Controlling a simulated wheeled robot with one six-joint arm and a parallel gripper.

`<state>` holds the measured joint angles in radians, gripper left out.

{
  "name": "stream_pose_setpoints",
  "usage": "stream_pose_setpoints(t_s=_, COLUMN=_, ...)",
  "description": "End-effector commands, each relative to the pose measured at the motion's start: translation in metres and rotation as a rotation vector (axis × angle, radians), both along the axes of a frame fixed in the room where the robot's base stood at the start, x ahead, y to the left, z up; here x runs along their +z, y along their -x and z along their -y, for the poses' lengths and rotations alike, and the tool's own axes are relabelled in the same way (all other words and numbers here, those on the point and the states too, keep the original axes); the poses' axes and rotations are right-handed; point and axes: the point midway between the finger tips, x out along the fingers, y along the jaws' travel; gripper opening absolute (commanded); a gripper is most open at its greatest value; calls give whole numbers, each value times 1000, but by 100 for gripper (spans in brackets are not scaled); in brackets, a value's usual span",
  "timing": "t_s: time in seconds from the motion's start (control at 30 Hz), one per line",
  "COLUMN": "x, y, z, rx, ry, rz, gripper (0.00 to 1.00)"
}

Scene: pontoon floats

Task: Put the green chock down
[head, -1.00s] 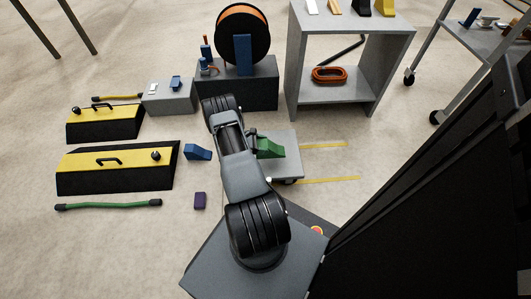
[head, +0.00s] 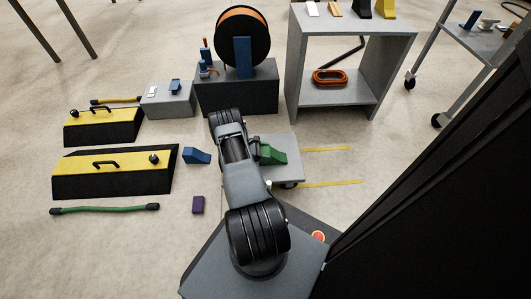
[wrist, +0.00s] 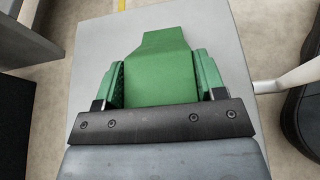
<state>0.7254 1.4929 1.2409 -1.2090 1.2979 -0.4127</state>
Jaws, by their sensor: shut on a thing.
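The green chock (head: 272,155) is a wedge at the right side of my arm in the head view, over the small grey platform (head: 289,144). In the wrist view the green chock (wrist: 160,70) sits between the fingers of my gripper (wrist: 160,88), which is shut on it. The grey platform (wrist: 95,45) spreads around and beneath the chock there. I cannot tell whether the chock's underside touches the platform. My arm hides the platform's left part in the head view.
A blue chock (head: 197,156) and a purple block (head: 198,204) lie on the floor left of my arm. Yellow-topped black floats (head: 70,188) stand farther left. A dark grey box (head: 237,92) and a grey shelf (head: 293,70) stand behind. Yellow floor lines (head: 330,183) run right of the platform.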

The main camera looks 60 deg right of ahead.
Motion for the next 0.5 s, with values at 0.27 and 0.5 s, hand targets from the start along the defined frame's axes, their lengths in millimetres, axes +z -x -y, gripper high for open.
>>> stream_pose_setpoints(t_s=0.27, x=-3, y=0, z=0, rx=0, ry=0, rz=0, gripper=77)
stream_pose_setpoints(t_s=0.5, x=-3, y=0, z=0, rx=0, ry=0, rz=0, gripper=89)
